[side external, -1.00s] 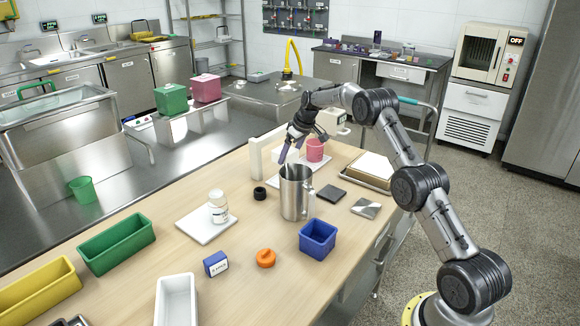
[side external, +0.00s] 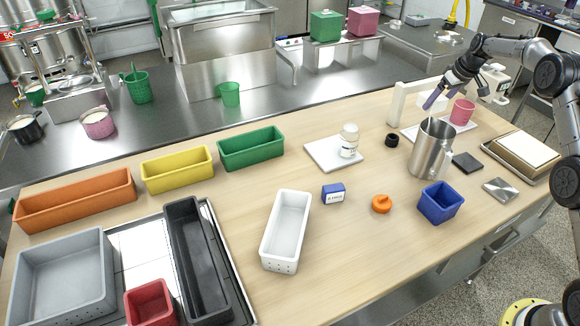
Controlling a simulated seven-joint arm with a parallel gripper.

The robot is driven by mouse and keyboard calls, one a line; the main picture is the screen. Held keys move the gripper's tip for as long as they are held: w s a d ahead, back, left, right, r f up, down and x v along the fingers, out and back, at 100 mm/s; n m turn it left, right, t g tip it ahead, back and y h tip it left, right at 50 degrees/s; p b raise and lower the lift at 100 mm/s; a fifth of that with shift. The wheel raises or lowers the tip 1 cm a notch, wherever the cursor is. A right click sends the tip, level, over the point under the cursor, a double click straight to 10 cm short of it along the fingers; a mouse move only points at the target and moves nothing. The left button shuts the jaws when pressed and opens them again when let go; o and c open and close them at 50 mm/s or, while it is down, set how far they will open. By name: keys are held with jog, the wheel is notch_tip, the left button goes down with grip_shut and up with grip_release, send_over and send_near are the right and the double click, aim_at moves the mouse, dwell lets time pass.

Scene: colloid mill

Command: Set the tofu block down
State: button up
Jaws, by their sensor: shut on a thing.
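My gripper (side external: 449,97) is at the upper right, above the work table and just behind the steel jug (side external: 432,149). It points down and to the left, and a purple part shows at its end. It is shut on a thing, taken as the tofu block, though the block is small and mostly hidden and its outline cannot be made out. I cannot tell the gap between the held block and the board.
A white frame (side external: 397,104) stands left of my gripper. A black ring (side external: 392,140), dark plate (side external: 468,162), blue bin (side external: 439,203) and orange knob (side external: 381,204) surround the jug. A tray (side external: 543,170) lies right.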

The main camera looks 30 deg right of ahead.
jog(key=r, duration=0.4)
jog(key=a+r, duration=0.1)
jog(key=r, duration=0.2)
jog(key=shift+w+r, duration=0.1)
jog(key=shift+w, duration=0.05)
jog(key=s+a+n+y, duration=0.1)
jog(key=s+a+n, duration=0.2)
jog(key=a, duration=3.6)
jog(key=s+a+n, duration=0.2)
jog(key=s+a, duration=0.7)
jog(key=a, duration=0.3)
jog(key=shift+y, duration=0.4)
jog(key=w+a+f, duration=0.1)
jog(key=w+f, duration=0.3)
jog(key=w+a+f, duration=0.2)
jog(key=w+f, duration=0.2)
jog(key=f, duration=0.1)
jog(key=w+a+f, duration=0.2)
jog(key=w+f, duration=0.2)
jog(key=f, duration=0.1)
jog(key=shift+w+a+f, duration=0.2)
jog(key=shift+a, duration=0.05)
jog(key=shift+w+f, duration=0.2)
jog(key=shift+f, duration=0.1)
jog(key=shift+a+f, duration=0.1)
jog(key=shift+f, duration=1.45)
